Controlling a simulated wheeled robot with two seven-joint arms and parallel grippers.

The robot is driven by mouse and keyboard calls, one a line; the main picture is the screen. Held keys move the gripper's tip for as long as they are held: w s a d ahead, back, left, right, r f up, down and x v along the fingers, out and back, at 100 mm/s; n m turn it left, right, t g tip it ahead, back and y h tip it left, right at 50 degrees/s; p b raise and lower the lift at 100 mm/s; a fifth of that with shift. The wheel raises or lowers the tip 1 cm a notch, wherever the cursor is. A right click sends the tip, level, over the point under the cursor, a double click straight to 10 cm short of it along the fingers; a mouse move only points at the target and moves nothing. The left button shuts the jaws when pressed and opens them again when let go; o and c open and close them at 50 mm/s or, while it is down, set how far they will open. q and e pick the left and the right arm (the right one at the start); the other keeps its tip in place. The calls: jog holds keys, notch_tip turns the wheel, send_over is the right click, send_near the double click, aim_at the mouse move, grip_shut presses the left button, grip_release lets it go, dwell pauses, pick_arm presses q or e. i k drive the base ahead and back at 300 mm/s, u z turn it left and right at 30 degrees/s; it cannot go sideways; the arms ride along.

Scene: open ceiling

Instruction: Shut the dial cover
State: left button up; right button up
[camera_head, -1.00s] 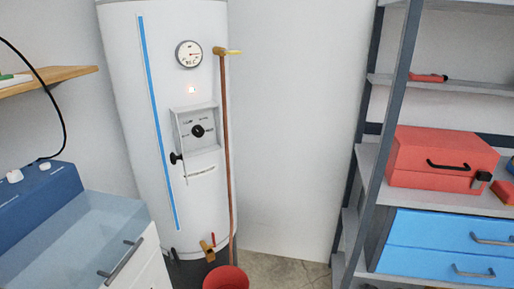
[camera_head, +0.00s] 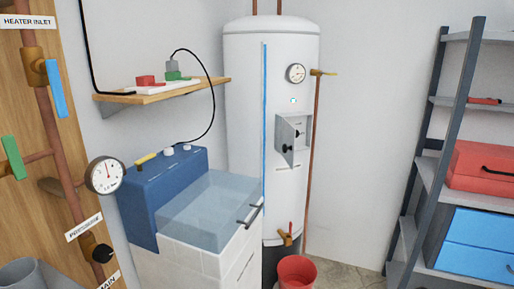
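The dial cover (camera_head: 284,137) is a pale grey flap with a black knob (camera_head: 289,150). It stands open, swung out at the left side of the box and partly in front of it. Neither of my grippers is in view.
A blue washer-like unit (camera_head: 170,185) with a clear lid (camera_head: 210,212) stands left of the heater. Shelving (camera_head: 432,150) is at the right. A gauge (camera_head: 105,175) is at left.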

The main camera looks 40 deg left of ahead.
aim_at(288, 132)
jog(key=u, duration=1)
jog(key=k, duration=0.4)
jog(key=z, duration=1.15)
jog(key=i, duration=1)
jog(key=u, duration=0.45)
